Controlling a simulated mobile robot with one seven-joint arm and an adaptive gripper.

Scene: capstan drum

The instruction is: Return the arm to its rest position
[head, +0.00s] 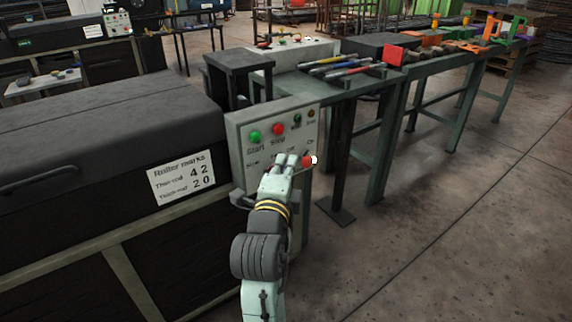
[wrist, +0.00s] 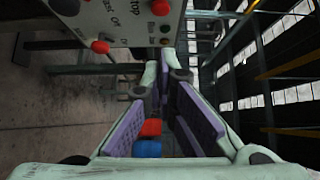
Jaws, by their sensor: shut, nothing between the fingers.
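My arm (head: 266,250) reaches up from the bottom of the head view. My gripper (head: 297,160) is in front of the lower right part of a grey control panel (head: 240,122). Its fingers look closed, with nothing held. A red knob (head: 313,159) shows right beside the fingertips; I cannot tell whether they touch it. In the wrist view the purple-padded fingers of my gripper (wrist: 166,68) point toward the panel (wrist: 125,18), which shows at the top. My arm hides part of the panel's lower edge.
The panel carries a green Start button (head: 255,136) and a red Stop button (head: 278,128). A black machine housing (head: 90,125) with a roller-marks label (head: 181,177) is at left. A tool bench (head: 415,75) runs to the back right. The floor (head: 450,210) at right is clear.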

